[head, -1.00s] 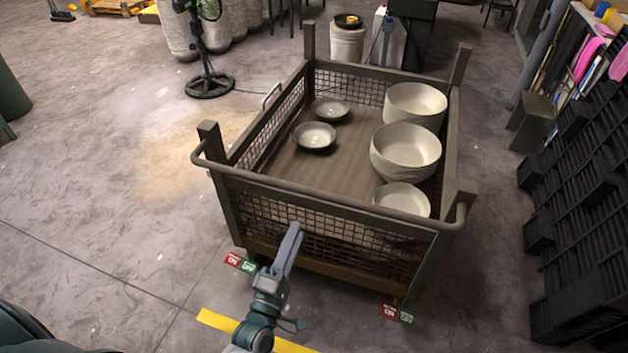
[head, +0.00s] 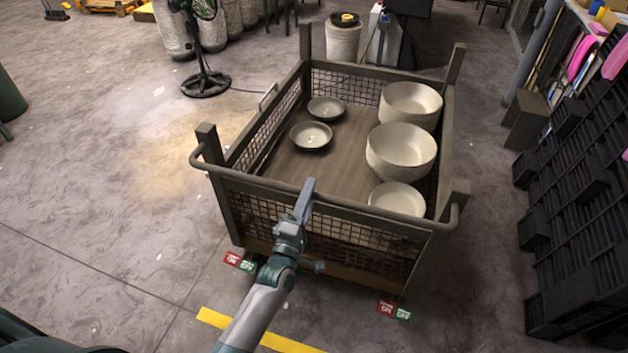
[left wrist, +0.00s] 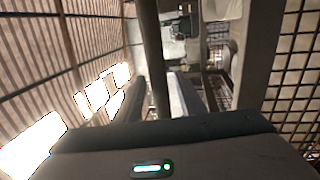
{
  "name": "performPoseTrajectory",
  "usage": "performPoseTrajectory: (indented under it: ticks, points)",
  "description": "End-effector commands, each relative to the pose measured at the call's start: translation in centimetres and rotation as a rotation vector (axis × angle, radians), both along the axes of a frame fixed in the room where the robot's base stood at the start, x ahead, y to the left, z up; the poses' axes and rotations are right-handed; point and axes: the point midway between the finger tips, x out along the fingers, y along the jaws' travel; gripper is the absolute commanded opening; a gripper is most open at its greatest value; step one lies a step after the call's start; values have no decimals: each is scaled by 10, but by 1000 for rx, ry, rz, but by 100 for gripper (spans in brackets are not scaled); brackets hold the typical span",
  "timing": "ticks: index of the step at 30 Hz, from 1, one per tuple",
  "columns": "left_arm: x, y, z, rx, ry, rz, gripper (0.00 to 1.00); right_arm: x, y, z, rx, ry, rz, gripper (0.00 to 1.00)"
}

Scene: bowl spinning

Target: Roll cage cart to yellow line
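The cage cart (head: 240,203) is a dark metal-framed cart with mesh walls, standing in the middle of the head view. A bent handle rail (head: 375,213) runs along its near top edge. The yellow line (head: 212,318) lies on the floor in front of the cart, partly hidden behind my left arm. My left gripper (head: 305,192) is at the middle of the near rail. In the left wrist view a dark bar (left wrist: 153,50) passes between the fingers of the left gripper (left wrist: 160,95), which look apart, with a gap beside the bar. My right gripper is out of view.
Several pale bowls (head: 401,150) stand in the cart. Red and green labels (head: 240,262) show near its lower corners. A black fan (head: 205,82) stands at the back left, and dark racks (head: 590,190) stand at right. Open floor (head: 90,200) lies at left.

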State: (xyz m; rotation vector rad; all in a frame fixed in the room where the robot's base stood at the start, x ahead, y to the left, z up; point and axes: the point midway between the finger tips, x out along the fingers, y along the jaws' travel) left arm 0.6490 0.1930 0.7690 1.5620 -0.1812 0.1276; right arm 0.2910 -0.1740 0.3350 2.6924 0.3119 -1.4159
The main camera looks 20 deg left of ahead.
Motion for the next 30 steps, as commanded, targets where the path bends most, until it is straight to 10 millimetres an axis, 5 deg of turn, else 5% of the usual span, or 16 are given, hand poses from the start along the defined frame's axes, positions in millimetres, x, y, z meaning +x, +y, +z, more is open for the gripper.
performPoseTrajectory:
  ticks: [9,20,25,30]
  points:
    - [34,-1,7,-1,0,0,36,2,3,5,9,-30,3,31]
    - [37,-1,7,-1,1,0,36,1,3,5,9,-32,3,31]
    - [37,-1,7,-1,1,0,3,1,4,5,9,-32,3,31]
    - [37,-1,7,0,1,0,0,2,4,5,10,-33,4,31]
